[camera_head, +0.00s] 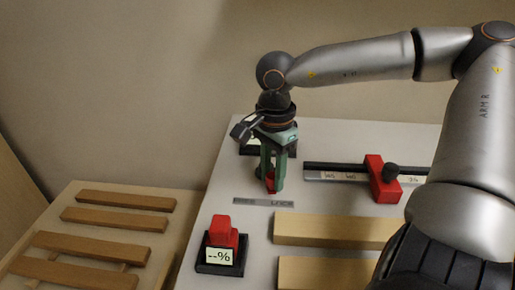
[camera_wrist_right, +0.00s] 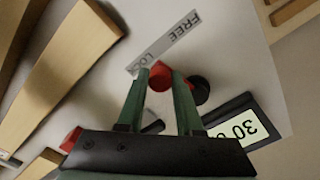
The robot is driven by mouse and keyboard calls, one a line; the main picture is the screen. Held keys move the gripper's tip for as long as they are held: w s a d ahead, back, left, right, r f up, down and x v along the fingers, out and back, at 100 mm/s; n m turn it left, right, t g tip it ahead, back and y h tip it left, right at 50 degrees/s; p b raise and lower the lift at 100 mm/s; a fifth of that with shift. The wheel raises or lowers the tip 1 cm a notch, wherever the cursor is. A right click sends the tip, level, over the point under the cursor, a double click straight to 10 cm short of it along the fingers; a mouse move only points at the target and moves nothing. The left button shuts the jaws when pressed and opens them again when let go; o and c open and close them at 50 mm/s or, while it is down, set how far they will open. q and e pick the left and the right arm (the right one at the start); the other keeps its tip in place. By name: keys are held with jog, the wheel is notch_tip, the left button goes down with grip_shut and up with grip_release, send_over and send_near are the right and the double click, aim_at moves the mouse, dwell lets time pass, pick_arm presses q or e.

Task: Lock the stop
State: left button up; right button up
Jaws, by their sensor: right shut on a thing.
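My right gripper (camera_head: 272,188) comes down from above and is shut on a small red lever knob (camera_wrist_right: 160,74) behind a grey label strip (camera_head: 263,202) marked FREE on the left and LOCK on the right. In the wrist view the knob is between the two green fingertips, beside a round black part (camera_wrist_right: 198,89). The fingers hide much of the lever, so its exact angle is hard to tell. A red stop block (camera_head: 376,178) with a black knob sits on a dark rail (camera_head: 330,167) with a scale, to the right of the gripper. My left gripper is not in view.
A black box with a red top and a display reading "--%" (camera_head: 219,256) stands at the front left. Another display (camera_wrist_right: 242,127) is behind the gripper. Wooden bars (camera_head: 330,229) lie at the front. A slatted wooden surface (camera_head: 115,220) is at the left.

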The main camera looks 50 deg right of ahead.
jog(key=shift+s, duration=0.1)
jog(key=shift+s+d, duration=0.2)
jog(key=shift+d, duration=0.25)
jog(key=shift+s+d+p, duration=0.25)
jog(key=shift+d+p, duration=0.05)
jog(key=shift+d, duration=0.15)
jog(key=shift+s+d, duration=0.2)
jog(key=shift+d, duration=0.25)
dwell(0.3)
jog(key=o, duration=0.8)
